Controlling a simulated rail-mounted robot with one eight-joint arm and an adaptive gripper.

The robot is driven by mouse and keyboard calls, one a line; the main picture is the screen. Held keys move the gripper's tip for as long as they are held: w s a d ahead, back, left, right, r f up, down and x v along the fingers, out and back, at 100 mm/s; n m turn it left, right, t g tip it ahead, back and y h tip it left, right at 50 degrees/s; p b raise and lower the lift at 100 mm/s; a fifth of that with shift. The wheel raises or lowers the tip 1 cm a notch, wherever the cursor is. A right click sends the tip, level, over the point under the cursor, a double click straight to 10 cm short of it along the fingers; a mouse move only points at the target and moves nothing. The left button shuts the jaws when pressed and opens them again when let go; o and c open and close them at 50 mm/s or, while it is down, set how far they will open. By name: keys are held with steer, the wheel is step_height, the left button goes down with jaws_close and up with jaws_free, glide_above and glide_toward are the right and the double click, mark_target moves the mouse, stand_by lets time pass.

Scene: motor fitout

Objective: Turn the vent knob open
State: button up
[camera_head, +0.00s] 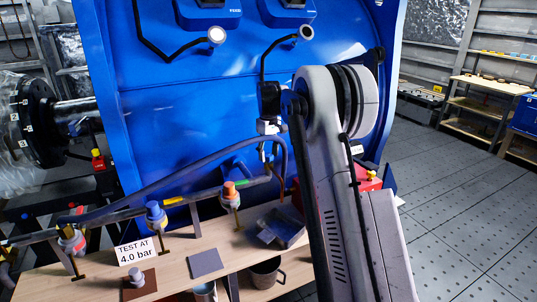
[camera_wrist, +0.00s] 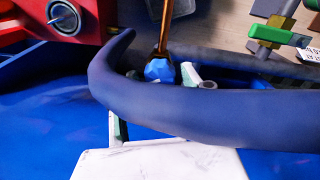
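In the wrist view a small faceted blue knob (camera_wrist: 160,71) sits at the end of a copper-coloured pipe (camera_wrist: 165,30). I take it to be the vent knob. My gripper (camera_wrist: 161,75) has its pale fingertips apart, one on each side of the knob, with a gap showing at least on the left. A thick dark-blue hose (camera_wrist: 200,115) crosses in front and hides much of the fingers. In the head view my gripper (camera_head: 268,150) points down beside the blue housing, near the hose end.
Valves with orange (camera_head: 230,190), blue (camera_head: 155,212) and red (camera_head: 72,236) parts line the pipe over the wooden bench (camera_head: 225,250). A "TEST AT 4.0 bar" sign (camera_head: 136,251) stands there. A red unit with a dial (camera_wrist: 65,17) is close at upper left.

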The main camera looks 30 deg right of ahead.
mark_target(268, 155)
step_height(268, 155, up, 12)
stand_by(0.8)
stand_by(0.4)
